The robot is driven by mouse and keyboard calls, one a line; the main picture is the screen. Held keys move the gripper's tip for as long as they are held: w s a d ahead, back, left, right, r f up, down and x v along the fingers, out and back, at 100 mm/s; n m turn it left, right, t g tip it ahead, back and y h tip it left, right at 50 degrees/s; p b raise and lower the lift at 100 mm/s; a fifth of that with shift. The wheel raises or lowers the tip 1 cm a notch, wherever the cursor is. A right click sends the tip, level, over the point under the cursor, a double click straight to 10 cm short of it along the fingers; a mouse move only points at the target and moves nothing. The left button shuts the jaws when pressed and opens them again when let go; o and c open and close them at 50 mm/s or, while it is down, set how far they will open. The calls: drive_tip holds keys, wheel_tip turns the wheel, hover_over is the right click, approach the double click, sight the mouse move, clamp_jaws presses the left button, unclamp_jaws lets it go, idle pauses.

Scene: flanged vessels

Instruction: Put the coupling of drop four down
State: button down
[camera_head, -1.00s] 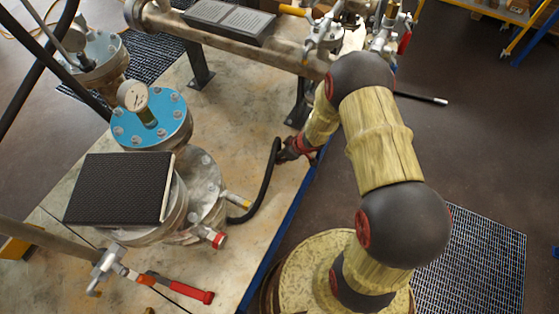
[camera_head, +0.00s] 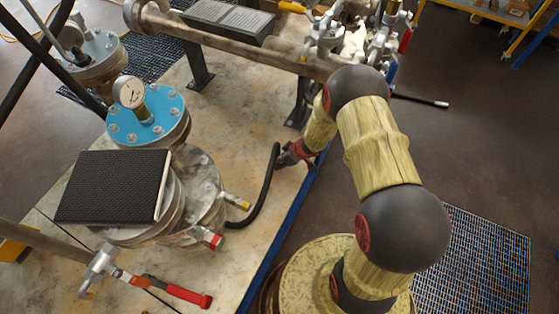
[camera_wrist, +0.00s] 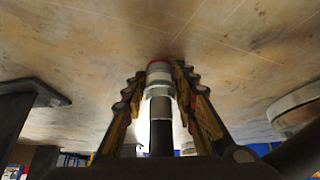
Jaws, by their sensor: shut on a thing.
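My gripper (camera_head: 286,158) is low over the pale bench top (camera_head: 235,130), near its blue right edge. In the wrist view my gripper (camera_wrist: 158,88) is shut on a silver coupling (camera_wrist: 159,92) with a red band at its far end and a dark hose-like part behind it. The red end is at or very close to the bench surface; I cannot tell whether it touches. In the head view the coupling cannot be made out at the fingers.
A vessel (camera_head: 200,185) carries a black textured pad (camera_head: 112,187). A blue flange (camera_head: 150,120) with a gauge (camera_head: 128,93) stands behind it. A horizontal pipe (camera_head: 240,45) on legs crosses the back. Bare bench lies left of my gripper.

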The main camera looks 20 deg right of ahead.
drive_tip(key=c, duration=1.8)
unclamp_jaws()
drive_tip(key=shift+s+f, duration=0.25)
drive_tip(key=shift+f, duration=0.1)
drive_tip(key=o, duration=0.4)
drive_tip(key=shift+f, duration=0.25)
